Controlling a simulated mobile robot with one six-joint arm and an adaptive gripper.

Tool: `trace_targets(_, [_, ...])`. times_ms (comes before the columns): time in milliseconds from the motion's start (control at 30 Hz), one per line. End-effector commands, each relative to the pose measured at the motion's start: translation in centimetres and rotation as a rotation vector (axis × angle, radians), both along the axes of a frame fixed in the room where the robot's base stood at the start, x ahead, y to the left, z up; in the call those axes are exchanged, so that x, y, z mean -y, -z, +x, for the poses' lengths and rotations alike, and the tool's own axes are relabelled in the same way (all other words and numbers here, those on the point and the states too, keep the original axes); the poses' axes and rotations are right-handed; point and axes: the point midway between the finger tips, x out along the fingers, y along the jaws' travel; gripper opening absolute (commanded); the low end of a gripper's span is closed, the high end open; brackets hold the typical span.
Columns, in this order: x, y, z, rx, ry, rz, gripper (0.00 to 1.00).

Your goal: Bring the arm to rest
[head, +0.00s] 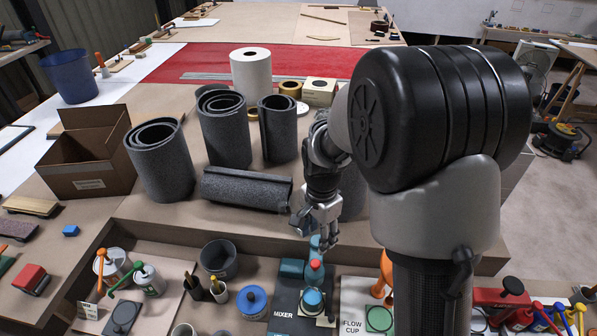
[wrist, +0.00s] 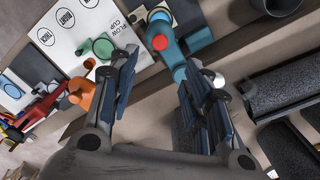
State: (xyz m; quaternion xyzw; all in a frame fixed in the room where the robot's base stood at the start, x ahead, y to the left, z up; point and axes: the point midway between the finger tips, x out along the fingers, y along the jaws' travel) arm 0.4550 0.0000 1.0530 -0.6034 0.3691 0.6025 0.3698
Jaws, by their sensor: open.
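My gripper (head: 316,230) hangs fingers down in the head view, above the front ledge of the bench and just behind the blue mixer (head: 313,277). In the wrist view my gripper (wrist: 158,72) has its two fingers spread apart with nothing between them. The mixer, with its red knob (wrist: 160,42), shows beyond the fingertips and looks apart from them. My arm is bent and raised, and it covers the right middle of the head view.
Grey foam rolls (head: 225,130) stand behind my gripper, and one roll (head: 246,188) lies at its left. An orange flow cup (wrist: 80,95) stands near the mixer. A cardboard box (head: 88,160) is at left. Open floor (head: 560,190) shows at right.

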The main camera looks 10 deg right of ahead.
Motion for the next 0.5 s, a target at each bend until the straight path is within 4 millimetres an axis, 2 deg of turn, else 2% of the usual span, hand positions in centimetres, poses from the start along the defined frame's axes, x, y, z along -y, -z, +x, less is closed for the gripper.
trace_targets(133, [0.0, -0.3, -0.1, 0.004, -0.008, 0.0, 0.44])
trace_targets(233, [0.0, -2.0, -0.6, 0.027, -0.054, -0.001, 0.44])
trace_targets(367, [0.0, -6.2, -2.6, 0.084, -0.191, -0.008, 0.44])
trace_targets(500, [0.1, -10.9, -6.3, 0.155, -0.388, -0.032, 0.44])
